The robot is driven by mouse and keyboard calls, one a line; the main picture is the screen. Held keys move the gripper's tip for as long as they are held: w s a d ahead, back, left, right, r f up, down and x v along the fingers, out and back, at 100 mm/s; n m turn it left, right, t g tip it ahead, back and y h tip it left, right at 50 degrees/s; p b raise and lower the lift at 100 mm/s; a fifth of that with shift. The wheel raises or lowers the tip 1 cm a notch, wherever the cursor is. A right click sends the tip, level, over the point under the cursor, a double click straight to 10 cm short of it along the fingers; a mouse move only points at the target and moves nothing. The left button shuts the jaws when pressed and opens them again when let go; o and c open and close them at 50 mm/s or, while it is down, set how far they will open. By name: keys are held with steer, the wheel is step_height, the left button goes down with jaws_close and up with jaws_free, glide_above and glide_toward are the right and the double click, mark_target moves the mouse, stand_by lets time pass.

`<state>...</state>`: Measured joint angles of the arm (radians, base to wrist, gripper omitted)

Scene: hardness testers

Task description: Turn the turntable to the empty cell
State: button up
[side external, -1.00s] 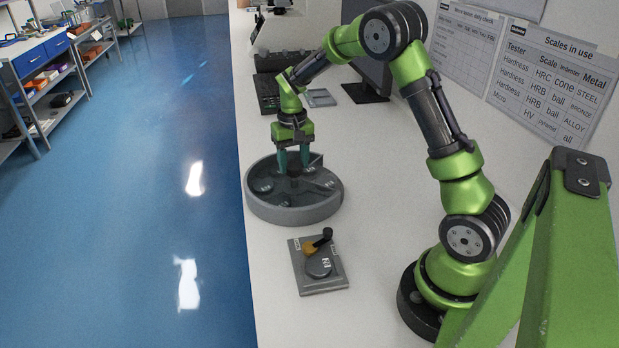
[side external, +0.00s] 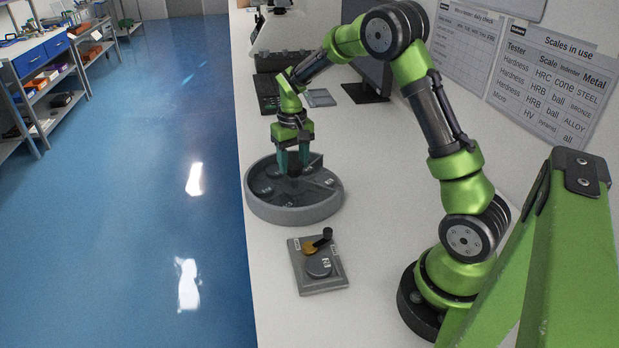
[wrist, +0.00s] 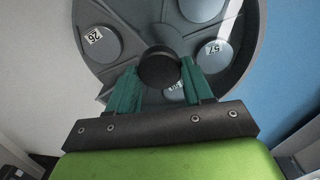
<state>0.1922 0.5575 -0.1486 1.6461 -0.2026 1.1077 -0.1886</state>
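The grey round turntable (side external: 293,213) sits on the white bench. It has a raised rim, dividing walls and round discs in its cells. In the wrist view, the turntable (wrist: 105,72) shows a disc marked 26 (wrist: 100,42) at left and a disc marked 57 (wrist: 212,54) at right. Another label is partly hidden by the right finger. I cannot tell which cell is empty. My gripper (side external: 293,166) points down over the middle. In the wrist view, my gripper (wrist: 160,76) has its teal fingers against both sides of the dark round hub knob (wrist: 157,67).
A grey plate (side external: 320,283) with a round disc and a black-knobbed lever (side external: 324,236) stands in front of the turntable. The bench's left edge drops to the blue floor close beside the turntable.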

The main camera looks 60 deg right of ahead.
mark_target(294, 167)
steer(key=o, duration=0.4)
step_height(294, 167, up, 17)
stand_by(0.5)
steer(key=s+a+t, duration=0.2)
steer(key=s+a, duration=0.3)
steer(key=s, duration=0.1)
steer(key=s+a+n+t+y, duration=0.1)
steer(key=s+a+t, duration=0.1)
steer(key=s+a, duration=0.4)
steer(key=s+a+t+y, duration=0.1)
steer(key=s+a+t, duration=0.2)
steer(key=s+a, duration=0.2)
steer(key=shift+s+a+n, duration=0.15)
steer(key=shift+s+a, duration=0.05)
steer(key=shift+s, duration=0.5)
steer(key=shift+s+a+n, duration=0.15)
steer(key=shift+s+a, duration=0.05)
steer(key=shift+s, duration=0.45)
